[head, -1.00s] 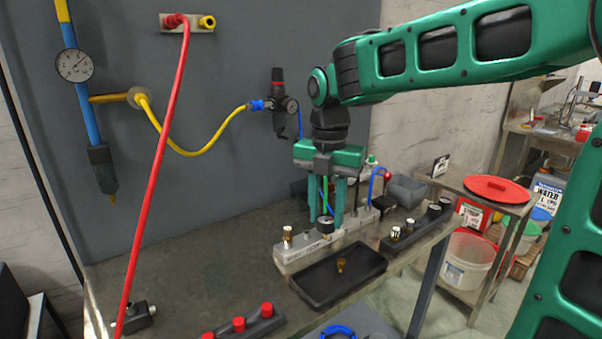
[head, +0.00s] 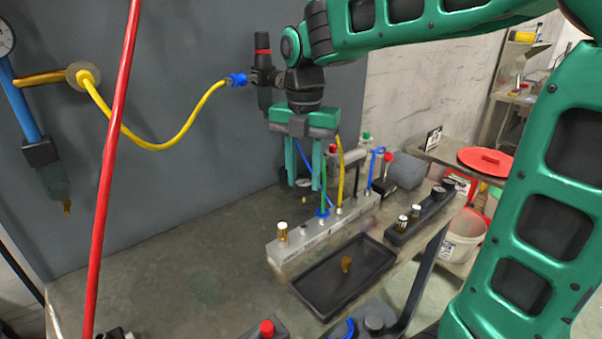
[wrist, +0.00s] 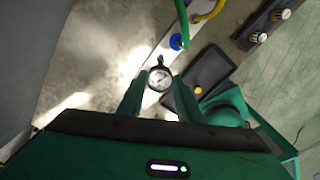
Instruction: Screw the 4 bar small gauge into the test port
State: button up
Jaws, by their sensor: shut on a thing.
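My gripper (head: 305,184) is shut on a small gauge (wrist: 160,78) with a white round dial, which shows between the fingertips in the wrist view. In the head view the gauge is small and partly hidden by the fingers, held above and behind the grey manifold block (head: 300,251). The block has a brass-and-white fitting (head: 282,233) at its left end, and green, yellow and blue hoses rise from it. The gauge appears apart from the block. The markings on the dial are too small to read, and I cannot tell which opening is the test port.
A black tray (head: 312,289) holding a brass fitting (head: 346,264) lies in front of the block. A dark rack (head: 425,222) with several small parts stands to the right. The yellow hose (head: 180,140) hangs from the back panel. The bench at left is clear.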

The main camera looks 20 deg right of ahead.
aim_at(304, 196)
jog(key=shift+f, duration=0.1)
jog(key=shift+s+f, duration=0.1)
jog(key=shift+f, duration=2.65)
jog(key=shift+f, duration=1.25)
jog(key=o, duration=1.1)
jog(key=shift+r, duration=0.1)
notch_tip(304, 196, up, 11)
jog(key=shift+f, duration=0.2)
